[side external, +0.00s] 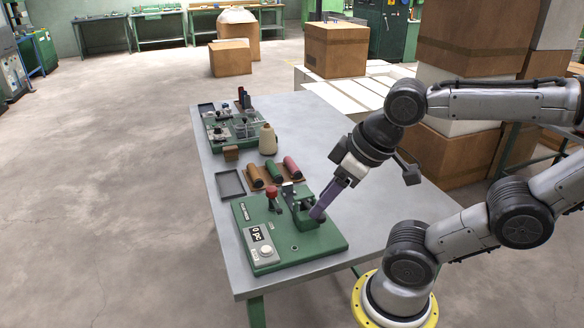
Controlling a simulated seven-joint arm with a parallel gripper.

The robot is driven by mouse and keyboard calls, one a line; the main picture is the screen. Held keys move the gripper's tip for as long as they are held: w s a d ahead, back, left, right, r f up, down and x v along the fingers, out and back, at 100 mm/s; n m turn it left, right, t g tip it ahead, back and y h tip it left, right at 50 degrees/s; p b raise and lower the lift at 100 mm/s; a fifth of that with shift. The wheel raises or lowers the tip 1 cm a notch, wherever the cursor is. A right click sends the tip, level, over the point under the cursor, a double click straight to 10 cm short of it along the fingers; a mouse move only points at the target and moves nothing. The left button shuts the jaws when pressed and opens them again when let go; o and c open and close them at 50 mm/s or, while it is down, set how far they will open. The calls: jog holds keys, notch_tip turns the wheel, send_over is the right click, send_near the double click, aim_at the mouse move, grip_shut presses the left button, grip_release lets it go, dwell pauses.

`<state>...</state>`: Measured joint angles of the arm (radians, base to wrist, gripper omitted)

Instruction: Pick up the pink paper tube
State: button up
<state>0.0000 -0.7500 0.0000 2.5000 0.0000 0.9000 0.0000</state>
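The pink paper tube (291,167) lies in a brown holder (284,184), at the right end of a row. A green tube (274,171) and an orange-brown tube (254,176) lie to its left in the same holder. My gripper (319,212) points down and left over the right part of the green machine (300,247), in front of and apart from the pink tube. Its long purple end reaches down to the machine's dark fixture. The finger gap is too small to make out, so I cannot tell whether it is open or holds anything.
The machine has a red knob (271,191) and a display. An empty dark tray (230,184) lies left of the tubes. A beige cone (267,140), a small brown block (231,153) and a second green device (217,128) stand behind. The table's right side is clear.

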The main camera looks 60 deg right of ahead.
jog(key=w+d+r+m+t+h, duration=0.1)
jog(key=w+d+r+m, duration=0.1)
jog(key=w+r, duration=0.25)
jog(key=w+d+r+m+h, duration=0.1)
jog(key=w+d+r, duration=0.2)
jog(key=w, duration=0.3)
jog(key=m+g+h, duration=0.2)
jog(key=m+g, duration=0.3)
jog(key=m, duration=0.2)
send_over(292, 164)
jog(key=a, duration=0.2)
notch_tip(292, 164, down, 22)
jog(key=shift+s+f, duration=0.1)
jog(key=shift+n, duration=0.3)
jog(key=shift+s+x, duration=0.2)
jog(key=shift+x, duration=1.15)
jog(key=shift+s+x, duration=0.15)
jog(key=shift+x, duration=1.25)
